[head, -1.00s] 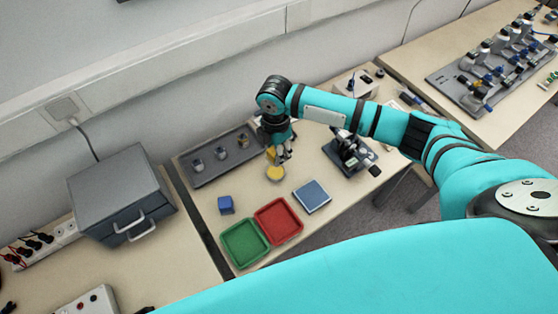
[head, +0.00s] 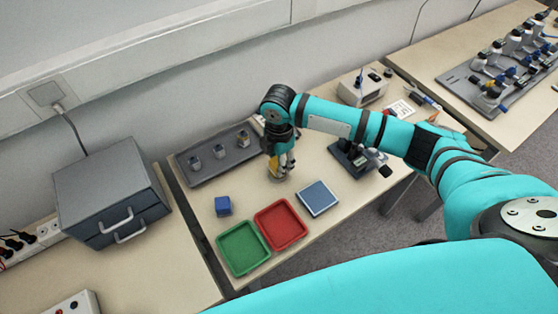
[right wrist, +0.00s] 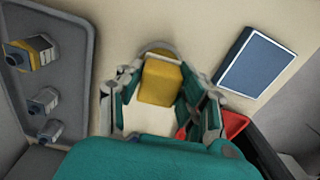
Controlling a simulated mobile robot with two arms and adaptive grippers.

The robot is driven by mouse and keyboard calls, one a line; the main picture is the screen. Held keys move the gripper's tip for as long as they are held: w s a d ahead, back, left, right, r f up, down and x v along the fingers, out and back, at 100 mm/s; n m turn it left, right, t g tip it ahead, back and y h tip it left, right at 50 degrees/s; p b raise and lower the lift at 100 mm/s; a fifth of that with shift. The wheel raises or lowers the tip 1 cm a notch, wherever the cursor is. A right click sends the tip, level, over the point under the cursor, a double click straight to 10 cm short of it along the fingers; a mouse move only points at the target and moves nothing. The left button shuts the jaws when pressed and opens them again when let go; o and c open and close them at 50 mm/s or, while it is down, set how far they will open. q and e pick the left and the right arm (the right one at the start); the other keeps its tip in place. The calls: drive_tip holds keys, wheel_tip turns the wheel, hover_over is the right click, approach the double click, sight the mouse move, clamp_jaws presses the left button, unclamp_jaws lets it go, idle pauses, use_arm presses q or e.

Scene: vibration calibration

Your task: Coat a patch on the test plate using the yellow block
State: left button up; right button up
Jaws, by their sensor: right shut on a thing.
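My right gripper (head: 281,166) points down over the table and is shut on the yellow block (right wrist: 160,80). In the right wrist view the block sits between the two fingers (right wrist: 164,82). A small round pale piece (right wrist: 157,51) shows just behind the block, mostly hidden by it. I cannot tell whether the block touches it. A blue square plate with a pale rim (head: 318,197) lies flat to the right of the gripper, apart from it; it also shows in the right wrist view (right wrist: 257,65). Which of these is the test plate is not clear. My left gripper is out of view.
A grey tray with several small metal pieces (head: 196,176) lies behind and left. A blue cube (head: 222,206), a green tray (head: 242,268) and a red tray (head: 281,244) lie nearer. A dark microscope-like device (head: 352,160) stands right of the gripper.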

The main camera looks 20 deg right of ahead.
drive_tip(key=shift+f, duration=0.45)
idle(0.9)
drive_tip(key=shift+s+f+p, duration=0.1)
drive_tip(key=shift+f+p, duration=0.05)
drive_tip(key=shift+p, duration=0.15)
idle(1.9)
wheel_tip(320, 180, up, 7)
drive_tip(key=p, duration=0.8)
idle(0.4)
idle(0.4)
drive_tip(key=s+r+m, duration=0.6)
drive_tip(key=r+m, duration=0.3)
drive_tip(key=m, duration=0.1)
drive_tip(key=s+r+m, duration=0.6)
drive_tip(key=r+m, duration=0.4)
drive_tip(key=m, duration=0.1)
drive_tip(key=shift+d+r, duration=0.3)
